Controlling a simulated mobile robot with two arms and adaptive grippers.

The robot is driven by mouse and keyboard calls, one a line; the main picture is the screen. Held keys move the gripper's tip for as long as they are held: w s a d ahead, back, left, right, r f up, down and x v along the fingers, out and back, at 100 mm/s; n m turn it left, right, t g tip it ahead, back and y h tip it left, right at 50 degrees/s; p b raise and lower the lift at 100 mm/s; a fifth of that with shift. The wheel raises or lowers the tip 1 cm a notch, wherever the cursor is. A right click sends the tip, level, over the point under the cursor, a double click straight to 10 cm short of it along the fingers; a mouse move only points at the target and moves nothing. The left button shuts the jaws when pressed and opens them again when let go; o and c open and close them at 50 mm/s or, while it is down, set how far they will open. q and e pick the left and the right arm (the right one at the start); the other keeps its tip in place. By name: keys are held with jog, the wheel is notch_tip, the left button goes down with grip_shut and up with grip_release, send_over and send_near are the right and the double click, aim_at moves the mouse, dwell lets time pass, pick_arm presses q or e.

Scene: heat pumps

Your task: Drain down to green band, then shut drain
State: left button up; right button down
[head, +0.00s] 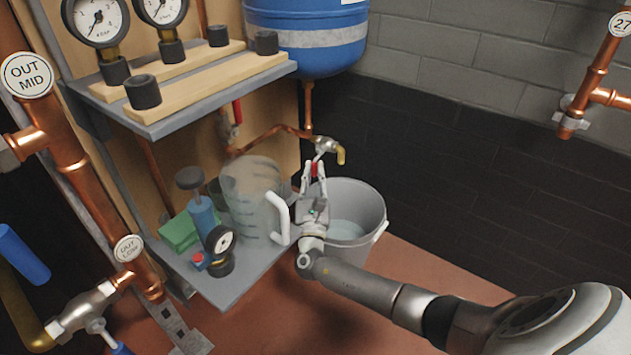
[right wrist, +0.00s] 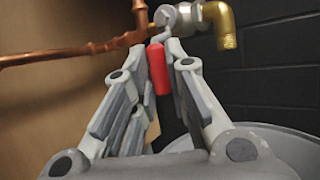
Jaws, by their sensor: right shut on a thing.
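The drain valve (head: 325,147) with its brass spout (head: 341,156) sits on a copper pipe below the blue vessel (head: 308,42). Its red lever (right wrist: 158,68) hangs down in the right wrist view. My right gripper (head: 314,176) is shut on this lever, its fingers on either side of it. No stream shows at the spout. A grey bucket (head: 374,205) stands below, with pale liquid (head: 346,230) in it. Two dial gauges stand at the upper left, the left gauge (head: 97,18) and the right gauge (head: 162,8); I cannot make out a green band. My left gripper is out of view.
A lower grey shelf (head: 232,287) holds a clear jug (head: 252,190), a blue hand pump (head: 203,217) with a small gauge (head: 220,240), and a green box (head: 178,232). The jug is close left of my right gripper. Red-brown floor is clear at right.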

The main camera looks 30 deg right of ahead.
dwell(0.4)
jog(key=c, duration=1.4)
grip_release()
jog(key=shift+c, duration=0.2)
jog(key=v, duration=1.2)
jog(key=shift+f, duration=0.1)
